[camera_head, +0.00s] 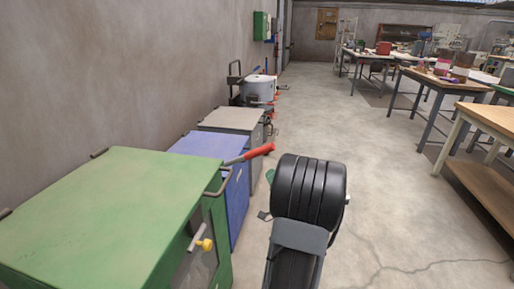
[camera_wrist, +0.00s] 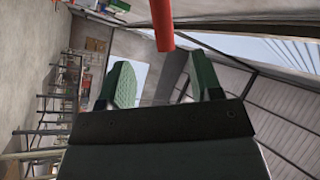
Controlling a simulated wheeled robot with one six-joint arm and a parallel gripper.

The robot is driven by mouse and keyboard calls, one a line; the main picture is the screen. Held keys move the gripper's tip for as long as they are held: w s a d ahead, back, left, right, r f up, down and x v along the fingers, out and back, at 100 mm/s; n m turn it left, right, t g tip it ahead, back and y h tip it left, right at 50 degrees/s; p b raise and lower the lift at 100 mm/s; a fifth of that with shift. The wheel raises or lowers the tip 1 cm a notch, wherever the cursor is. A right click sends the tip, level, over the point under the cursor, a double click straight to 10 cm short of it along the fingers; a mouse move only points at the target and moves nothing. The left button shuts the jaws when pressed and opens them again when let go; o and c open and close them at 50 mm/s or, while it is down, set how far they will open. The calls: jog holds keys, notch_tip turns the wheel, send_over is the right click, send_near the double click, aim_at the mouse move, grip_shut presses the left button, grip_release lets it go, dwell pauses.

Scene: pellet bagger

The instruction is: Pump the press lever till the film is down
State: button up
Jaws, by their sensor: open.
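The press lever (camera_head: 250,155) shows as a grey bar with a red grip, sticking out over the blue cabinet towards the right. In the wrist view its red grip (camera_wrist: 161,24) comes down from the top edge, and its end lies between the lines of my two fingers, just ahead of the tips. My gripper (camera_wrist: 160,63) is open, with green-padded fingers apart and nothing between them. In the head view my dark arm hides most of the gripper. I cannot make out the film in either view.
A green cabinet (camera_head: 105,210) with a yellow knob (camera_head: 206,244) stands at front left. A blue cabinet (camera_head: 212,155) and a grey one (camera_head: 232,118) stand behind it along the wall. Workbenches (camera_head: 455,85) stand at right. The concrete floor (camera_head: 330,120) between is clear.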

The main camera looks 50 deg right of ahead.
aim_at(261, 151)
jog(key=b+x, duration=0.1)
jog(key=x, duration=1.2)
jog(key=shift+w+r, duration=0.1)
jog(key=shift+r, duration=0.1)
jog(key=shift+c, duration=0.2)
grip_shut()
